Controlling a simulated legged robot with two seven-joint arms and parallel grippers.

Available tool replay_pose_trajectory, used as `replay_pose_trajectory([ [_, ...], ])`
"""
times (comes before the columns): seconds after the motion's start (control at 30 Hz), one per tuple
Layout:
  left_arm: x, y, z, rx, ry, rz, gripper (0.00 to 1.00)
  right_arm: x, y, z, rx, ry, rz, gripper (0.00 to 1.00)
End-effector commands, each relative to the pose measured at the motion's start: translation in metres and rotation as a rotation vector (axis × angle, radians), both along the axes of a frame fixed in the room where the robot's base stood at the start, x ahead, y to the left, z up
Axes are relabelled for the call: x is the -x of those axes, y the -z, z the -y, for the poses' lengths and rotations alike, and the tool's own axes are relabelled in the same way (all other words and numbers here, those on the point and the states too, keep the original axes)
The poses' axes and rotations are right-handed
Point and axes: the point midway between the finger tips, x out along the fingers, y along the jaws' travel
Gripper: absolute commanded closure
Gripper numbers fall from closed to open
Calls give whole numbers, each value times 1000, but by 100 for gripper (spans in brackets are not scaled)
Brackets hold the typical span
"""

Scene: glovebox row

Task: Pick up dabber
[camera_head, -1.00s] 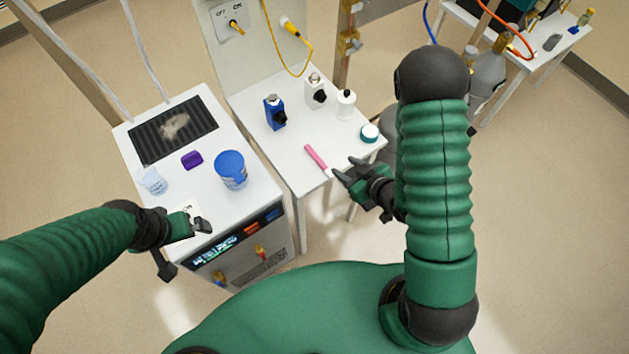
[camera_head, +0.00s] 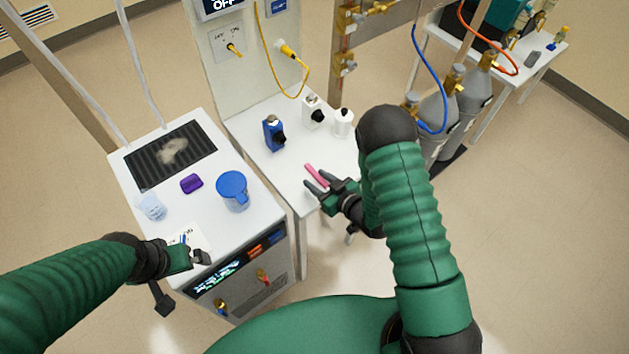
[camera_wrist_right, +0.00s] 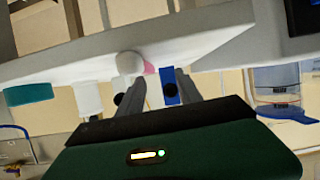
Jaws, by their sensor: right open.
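The dabber (camera_head: 315,174), a pink stick, lies near the front of the white side table (camera_head: 290,180). In the right wrist view its pink body (camera_wrist_right: 149,68) shows with a white rounded end, just beyond the fingertips. My right gripper (camera_head: 317,182) is open at the dabber, its fingers on either side of it in the head view. Whether they touch it is unclear. In the wrist view my right gripper (camera_wrist_right: 157,82) holds nothing. My left gripper (camera_head: 195,257) is over the front edge of the left cabinet; its jaw state is unclear.
A blue bottle (camera_head: 273,134) and two white bottles (camera_head: 312,112) stand behind the dabber. The cabinet top (camera_head: 200,205) holds a blue mug (camera_head: 233,191), purple block (camera_head: 192,184) and clear beaker (camera_head: 151,206). A teal lid (camera_wrist_right: 28,93) shows in the wrist view.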

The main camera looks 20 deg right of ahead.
Motion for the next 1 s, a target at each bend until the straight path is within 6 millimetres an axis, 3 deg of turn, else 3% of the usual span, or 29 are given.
replay_pose_trajectory([
  [0.17, 0, -4, 1, 1, 2, 1, 0, -22, 17, -2, 0, 5, -12, 58],
  [0.37, 0, -3, 1, 1, 2, 0, 0, -22, 21, -6, 7, 10, -20, 58],
  [0.4, 0, -3, 1, 1, 2, 0, 0, -22, 21, -6, 7, 10, -20, 72],
  [0.63, 0, -2, 0, 0, 2, 0, 0, -21, 23, -9, 3, 4, -23, 100],
  [1.0, 0, -2, 1, 1, 2, 0, 0, -21, 23, -12, 1, -3, -24, 100],
])
